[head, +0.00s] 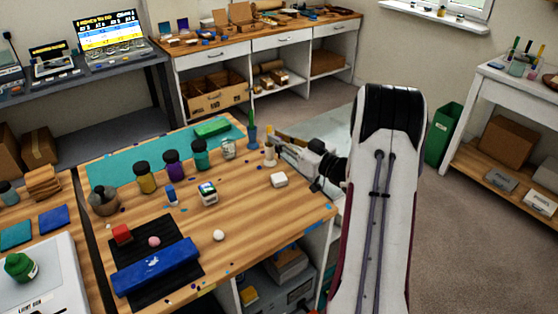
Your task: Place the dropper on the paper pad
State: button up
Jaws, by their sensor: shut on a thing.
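A small pale thing with a narrow upright top (269,154), which looks like the dropper, is near the right back edge of the wooden table. My gripper (276,141) reaches in from the right and is shut at its top. I cannot tell whether its base touches the table. A small white block (279,180), possibly the paper pad, lies in front of it and slightly right, apart from it. The fingertips are small and hard to make out.
A blue holder with a green stem (252,136) stands just left of my gripper. A clear jar (228,149) and coloured jars (171,163) stand farther left. A small white-and-green box (207,194) and a white ball (218,235) lie nearer. The table's right front is mostly clear.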

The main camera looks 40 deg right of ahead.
aim_at(279, 157)
jog(key=shift+f, duration=1.7)
jog(key=shift+f, duration=1.85)
jog(key=shift+f, duration=0.2)
jog(key=o, duration=0.7)
jog(key=shift+r, duration=0.2)
jog(key=shift+s+d, duration=0.4)
jog(key=shift+s, duration=1.55)
jog(key=shift+s+d, duration=0.35)
jog(key=shift+s, duration=1.65)
jog(key=shift+s+d, duration=0.4)
jog(key=shift+s, duration=1.55)
jog(key=shift+w, duration=0.1)
